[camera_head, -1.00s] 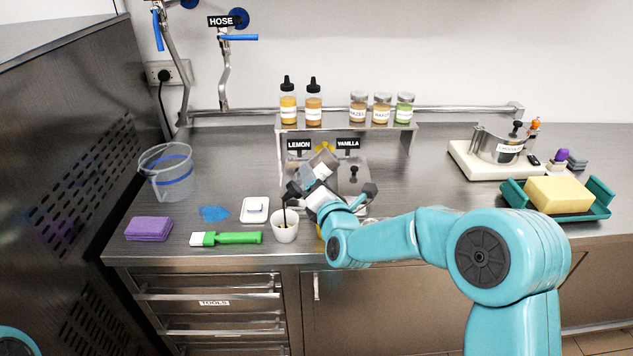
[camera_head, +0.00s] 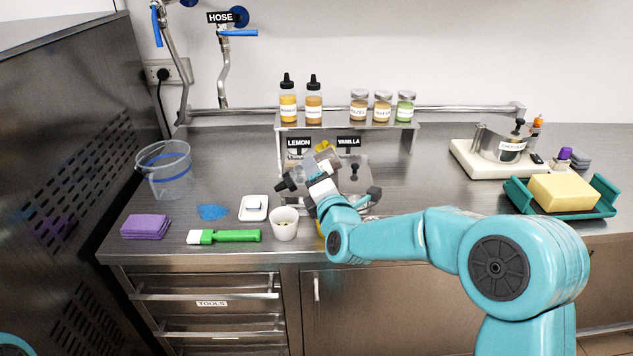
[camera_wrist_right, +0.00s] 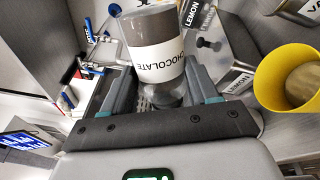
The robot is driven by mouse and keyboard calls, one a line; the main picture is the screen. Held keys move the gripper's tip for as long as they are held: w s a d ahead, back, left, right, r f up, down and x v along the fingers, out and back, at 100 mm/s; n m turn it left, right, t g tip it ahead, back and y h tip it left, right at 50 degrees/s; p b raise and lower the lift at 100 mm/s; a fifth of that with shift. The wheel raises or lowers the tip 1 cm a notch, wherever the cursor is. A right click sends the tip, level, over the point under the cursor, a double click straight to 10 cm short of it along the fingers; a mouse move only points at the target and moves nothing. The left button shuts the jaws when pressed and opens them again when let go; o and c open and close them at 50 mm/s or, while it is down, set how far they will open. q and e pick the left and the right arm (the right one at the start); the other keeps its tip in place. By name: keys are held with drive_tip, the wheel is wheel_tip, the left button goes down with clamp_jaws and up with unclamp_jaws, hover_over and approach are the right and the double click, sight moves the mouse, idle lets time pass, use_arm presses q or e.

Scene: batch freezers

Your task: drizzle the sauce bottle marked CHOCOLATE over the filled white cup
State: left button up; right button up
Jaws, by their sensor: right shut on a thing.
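The white cup (camera_head: 285,224) stands upright near the counter's front edge. Pale contents with dark specks show inside it. My right gripper (camera_head: 311,177) is shut on the sauce bottle, whose CHOCOLATE label (camera_wrist_right: 157,62) reads in the right wrist view. In the head view the bottle lies strongly tilted above and behind the cup, a little to its right, apart from it. Its dark tip (camera_head: 283,185) points left and slightly down. No stream of sauce shows between tip and cup. The gripper partly hides the bottle. My left gripper is out of view.
A green-handled brush (camera_head: 230,236), white tray (camera_head: 254,215) and purple cloths (camera_head: 145,227) lie left of the cup. A clear bucket (camera_head: 165,170) stands behind them. LEMON (camera_head: 298,143) and VANILLA (camera_head: 349,141) containers are behind the gripper. A yellow cup (camera_wrist_right: 278,82) shows in the wrist view.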

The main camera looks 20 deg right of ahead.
drive_tip(key=shift+r+m, duration=0.1)
drive_tip(key=shift+m, duration=0.2)
drive_tip(key=shift+r+m+b, duration=0.35)
drive_tip(key=shift+r+m, duration=0.3)
drive_tip(key=shift+m, duration=0.5)
drive_tip(key=shift+r+m+b, duration=0.35)
drive_tip(key=shift+r+m, duration=0.25)
drive_tip(key=shift+m, duration=0.55)
drive_tip(key=shift+r, duration=0.1)
drive_tip(key=shift+r+m, duration=0.7)
drive_tip(key=shift+m, duration=0.45)
drive_tip(key=shift+r+m, duration=0.7)
drive_tip(key=shift+m, duration=0.45)
drive_tip(key=shift+r+m+b, duration=0.25)
drive_tip(key=shift+r+m, duration=0.4)
drive_tip(key=shift+m, duration=0.5)
drive_tip(key=shift+r+m+b, duration=0.25)
drive_tip(key=shift+r+m, duration=0.35)
drive_tip(key=shift+m, duration=0.55)
